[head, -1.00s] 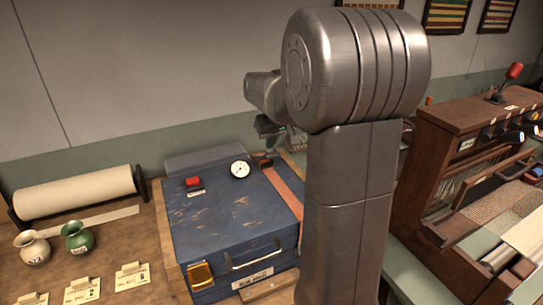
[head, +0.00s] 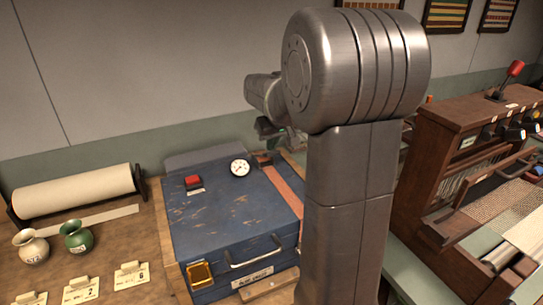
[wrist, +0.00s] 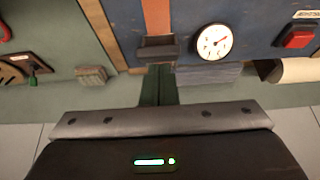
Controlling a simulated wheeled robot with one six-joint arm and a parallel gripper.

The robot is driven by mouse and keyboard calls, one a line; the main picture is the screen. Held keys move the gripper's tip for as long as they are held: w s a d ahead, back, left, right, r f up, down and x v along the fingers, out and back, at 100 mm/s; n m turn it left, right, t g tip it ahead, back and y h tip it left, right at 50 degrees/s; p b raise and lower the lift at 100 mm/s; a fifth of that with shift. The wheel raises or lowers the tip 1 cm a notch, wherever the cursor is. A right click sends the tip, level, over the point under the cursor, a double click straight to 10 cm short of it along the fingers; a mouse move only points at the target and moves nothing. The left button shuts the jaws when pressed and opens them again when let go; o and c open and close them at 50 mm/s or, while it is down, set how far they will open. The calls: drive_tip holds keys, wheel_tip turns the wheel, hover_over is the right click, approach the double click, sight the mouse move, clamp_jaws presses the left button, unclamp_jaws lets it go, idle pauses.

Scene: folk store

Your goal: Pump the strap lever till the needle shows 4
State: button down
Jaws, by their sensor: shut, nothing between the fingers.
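A worn blue case (head: 225,222) carries a white round gauge (head: 240,168) near its back edge; the gauge also shows in the wrist view (wrist: 214,42). Its needle points to the upper right in the wrist view, but its number is too small to read surely. An orange strap (head: 287,189) runs along the case to a dark lever block (head: 264,160). The block (wrist: 158,48) also shows in the wrist view. My gripper (wrist: 158,98) is shut and empty, its fingertips near the block with a small apparent gap. My arm partly hides the strap side in the head view.
A red button (head: 193,181) sits on the case left of the gauge. A paper roll (head: 75,191), two small vases and several tags lie left. A wooden loom (head: 450,150) stands right. A wall is close behind.

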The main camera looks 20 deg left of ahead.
sight(274, 152)
drive_tip(key=shift+s+d+f+b, duration=0.1)
drive_tip(key=shift+f+b, duration=0.6)
drive_tip(key=shift+f, duration=0.3)
drive_tip(key=shift+s+d+f+b, duration=0.1)
drive_tip(key=shift+f+b, duration=0.6)
drive_tip(key=shift+f, duration=0.3)
drive_tip(key=shift+r, duration=0.2)
wheel_tip(274, 152, up, 9)
drive_tip(key=p, duration=0.7)
drive_tip(key=shift+f, duration=0.1)
drive_tip(key=shift+w, duration=0.1)
